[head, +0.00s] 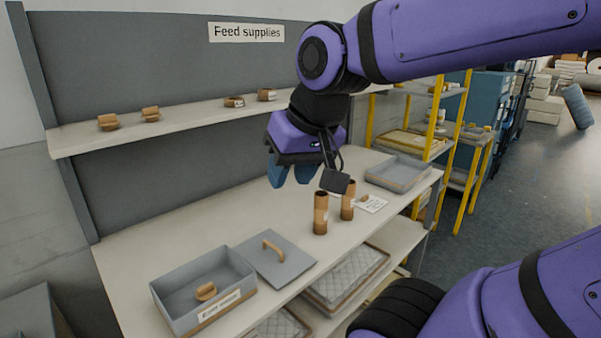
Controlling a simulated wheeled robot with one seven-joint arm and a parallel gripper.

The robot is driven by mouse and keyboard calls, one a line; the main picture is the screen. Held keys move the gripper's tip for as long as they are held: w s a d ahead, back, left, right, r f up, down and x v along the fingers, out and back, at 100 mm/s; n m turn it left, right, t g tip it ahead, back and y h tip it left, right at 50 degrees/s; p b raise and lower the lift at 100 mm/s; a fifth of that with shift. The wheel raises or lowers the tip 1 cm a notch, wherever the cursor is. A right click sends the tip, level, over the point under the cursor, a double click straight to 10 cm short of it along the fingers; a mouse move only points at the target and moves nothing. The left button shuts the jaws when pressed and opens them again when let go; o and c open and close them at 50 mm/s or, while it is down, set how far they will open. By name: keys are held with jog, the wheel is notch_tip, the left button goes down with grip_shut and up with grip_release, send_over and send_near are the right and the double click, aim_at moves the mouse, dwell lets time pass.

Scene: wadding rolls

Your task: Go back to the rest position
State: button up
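My purple arm reaches in from the upper right. My gripper (290,176) hangs above the workbench with its blue fingers pointing down. A gap shows between the fingers and nothing is held there. Two brown rolls stand upright on the bench to the right of and below the gripper: a nearer roll (320,214) and a farther roll (348,201). The gripper is apart from both.
The bench (180,236) bears an open grey box (180,308) with a brown piece (206,291) inside, a grey lid (280,265) with a brown handle, and a grey tray (398,173). A shelf (190,117) behind holds several small brown pieces. Yellow racking (470,190) stands right.

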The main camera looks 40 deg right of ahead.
jog(key=s+n, duration=0.1)
jog(key=n, duration=0.1)
jog(key=s, duration=0.1)
jog(key=shift+s+a+r+n+h, duration=0.15)
jog(key=shift+s+r+n+h, duration=0.15)
jog(key=shift+n, duration=0.1)
